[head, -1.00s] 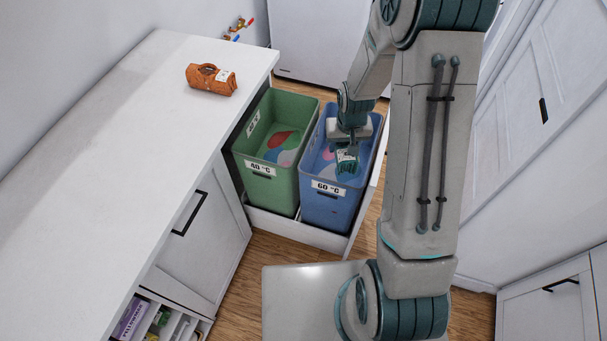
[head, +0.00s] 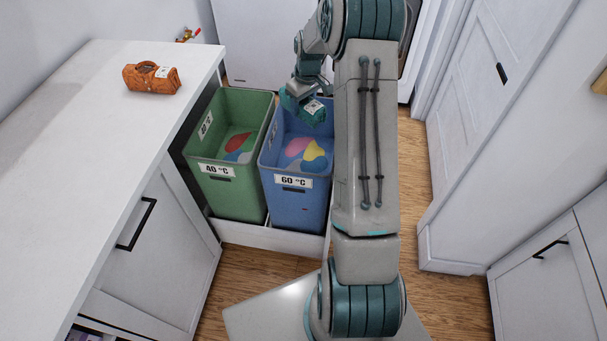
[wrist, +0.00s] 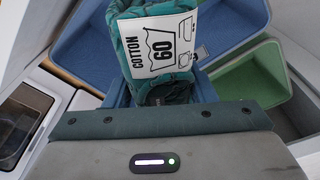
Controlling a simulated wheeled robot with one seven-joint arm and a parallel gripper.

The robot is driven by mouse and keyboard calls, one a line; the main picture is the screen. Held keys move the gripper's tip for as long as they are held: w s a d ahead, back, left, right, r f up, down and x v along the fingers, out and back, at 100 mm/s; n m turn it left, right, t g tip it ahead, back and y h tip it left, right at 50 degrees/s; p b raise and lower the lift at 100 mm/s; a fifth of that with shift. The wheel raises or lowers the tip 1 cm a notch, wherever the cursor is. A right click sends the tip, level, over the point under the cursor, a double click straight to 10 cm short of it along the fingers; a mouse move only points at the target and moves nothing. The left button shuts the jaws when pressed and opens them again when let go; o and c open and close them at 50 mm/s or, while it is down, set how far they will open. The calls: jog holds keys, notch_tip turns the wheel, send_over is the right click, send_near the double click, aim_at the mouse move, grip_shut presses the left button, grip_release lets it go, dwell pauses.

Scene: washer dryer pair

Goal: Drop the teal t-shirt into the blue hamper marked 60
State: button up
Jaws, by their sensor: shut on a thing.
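The teal t-shirt (head: 312,113) is a rolled bundle with a white care label; in the wrist view (wrist: 182,91) the label reads COTTON 60. My gripper (head: 303,97) is shut on it. The blue hamper (head: 303,203) has a 60 °C label on its front and holds pink and yellow clothes. My gripper and the bundle show over the hamper's back part. How far the bundle is above the rim I cannot tell. The blue hamper walls also show around the bundle in the wrist view (wrist: 225,20).
A green hamper (head: 232,195) marked 40 °C stands left of the blue one, in the same pulled-out white drawer (head: 262,237). White cabinets (head: 550,255) stand at right. Wooden floor is bare between.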

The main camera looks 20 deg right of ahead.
notch_tip(320, 180, down, 6)
jog(key=d+b, duration=0.2)
jog(key=b, duration=0.2)
jog(key=shift+w+d+f+n, duration=0.2)
jog(key=shift+w+d+n, duration=0.1)
jog(key=shift+w, duration=0.15)
jog(key=o, duration=1.2)
jog(key=shift+c, duration=0.2)
notch_tip(320, 180, up, 14)
jog(key=s, duration=0.1)
jog(key=shift+s+d+b, duration=0.3)
jog(key=shift+s+d, duration=0.1)
